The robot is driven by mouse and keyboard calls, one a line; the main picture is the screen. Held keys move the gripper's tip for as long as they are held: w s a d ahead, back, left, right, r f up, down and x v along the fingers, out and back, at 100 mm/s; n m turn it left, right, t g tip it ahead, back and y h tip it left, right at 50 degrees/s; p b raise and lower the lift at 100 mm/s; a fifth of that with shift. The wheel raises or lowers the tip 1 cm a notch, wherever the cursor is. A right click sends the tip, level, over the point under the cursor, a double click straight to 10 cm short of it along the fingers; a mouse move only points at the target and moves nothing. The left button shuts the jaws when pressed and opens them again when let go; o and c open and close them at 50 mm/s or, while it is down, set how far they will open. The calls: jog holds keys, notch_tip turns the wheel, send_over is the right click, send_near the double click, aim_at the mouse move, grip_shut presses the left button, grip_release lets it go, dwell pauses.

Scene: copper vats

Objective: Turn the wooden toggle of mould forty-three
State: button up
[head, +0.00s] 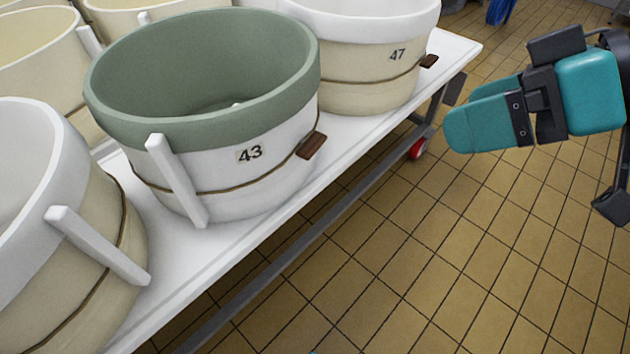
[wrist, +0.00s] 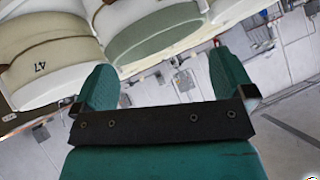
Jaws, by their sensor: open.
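Mould forty-three (head: 215,155) is a white tub with a green rim and inside, labelled 43, standing on a white table. A brown cord runs around it to the small wooden toggle (head: 311,145) on its right side. My gripper (head: 462,122), teal, is open and empty over the floor, right of the toggle and clear of the table. In the wrist view my open fingers (wrist: 165,88) show with nothing between them. The green-rimmed mould (wrist: 150,35) is beyond them. I cannot make out the toggle in the wrist view.
Mould 47 (head: 365,75), with its own toggle (head: 429,61), stands behind. A cream mould (head: 60,250) stands at front left. The white table (head: 290,190) has a grey frame and a red-wheeled castor (head: 418,149). The tiled floor (head: 470,270) to the right is clear.

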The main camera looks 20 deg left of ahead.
jog(key=w+a+f+n+y+b, duration=0.1)
jog(key=w+a+f+y+b, duration=0.1)
jog(key=f+b, duration=0.5)
jog(key=w+a+f+n+y+b, duration=0.1)
jog(key=w+a+f+y+b, duration=0.1)
jog(key=f+b, duration=0.5)
jog(key=n+t+y+b, duration=0.1)
jog(key=t+y+b, duration=0.25)
jog(key=b, duration=1.15)
send_near(314, 148)
jog(key=shift+g, duration=0.45)
jog(key=w+a, duration=0.1)
jog(key=a, duration=0.2)
jog(key=w+a+b, duration=0.1)
jog(key=a, duration=0.2)
jog(key=w+a+f+b, duration=0.1)
jog(key=a, duration=0.3)
jog(key=shift+w+a, duration=0.1)
jog(key=shift+w, duration=0.05)
jog(key=c, duration=0.8)
